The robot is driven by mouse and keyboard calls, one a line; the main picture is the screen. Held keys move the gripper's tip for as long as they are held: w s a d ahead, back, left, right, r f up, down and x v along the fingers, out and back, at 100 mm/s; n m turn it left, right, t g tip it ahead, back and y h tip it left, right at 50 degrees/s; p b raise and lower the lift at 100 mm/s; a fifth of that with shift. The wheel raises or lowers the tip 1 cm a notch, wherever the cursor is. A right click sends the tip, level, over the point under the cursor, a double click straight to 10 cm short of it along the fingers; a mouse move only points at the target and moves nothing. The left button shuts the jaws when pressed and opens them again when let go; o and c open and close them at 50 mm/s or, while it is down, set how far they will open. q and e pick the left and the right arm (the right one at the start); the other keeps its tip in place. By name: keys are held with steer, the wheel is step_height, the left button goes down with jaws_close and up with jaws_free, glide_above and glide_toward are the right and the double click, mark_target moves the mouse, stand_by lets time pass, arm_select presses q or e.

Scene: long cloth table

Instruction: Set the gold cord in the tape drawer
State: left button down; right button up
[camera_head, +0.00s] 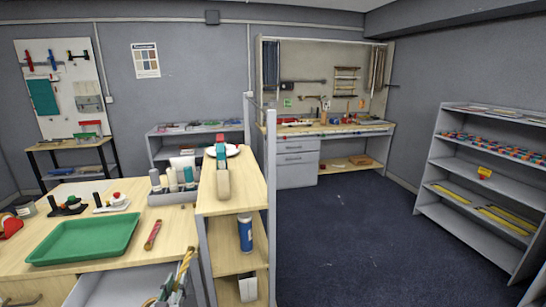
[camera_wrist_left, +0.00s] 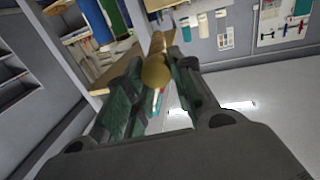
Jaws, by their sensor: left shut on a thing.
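My left gripper (camera_head: 174,292) is at the bottom of the head view, shut on the gold cord (camera_head: 185,265). The cord stands up from the jaws as a slim, tilted gold bundle. In the left wrist view, its rounded gold end (camera_wrist_left: 156,70) lies between the two green-padded fingers of my left gripper (camera_wrist_left: 158,82). An open grey drawer (camera_head: 110,287) sticks out under the table's front edge, just left of my left gripper. Its inside is mostly cut off by the picture's edge. My right gripper is not in view.
A green tray (camera_head: 85,240) and a red patterned stick (camera_head: 152,235) lie on the wooden table. A grey caddy (camera_head: 172,197) with spools stands behind. A wooden shelf unit (camera_head: 232,200), carrying a tape dispenser (camera_head: 222,175), rises close on the right. The floor (camera_head: 345,240) beyond is clear.

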arm_select(q)
steer(key=s+d+f+h, duration=0.1)
steer(key=s+d+f, duration=0.4)
steer(key=s+d, duration=0.1)
steer(key=shift+s+d+m, duration=0.25)
steer(key=shift+d+m, duration=0.15)
steer(key=shift+d, duration=0.5)
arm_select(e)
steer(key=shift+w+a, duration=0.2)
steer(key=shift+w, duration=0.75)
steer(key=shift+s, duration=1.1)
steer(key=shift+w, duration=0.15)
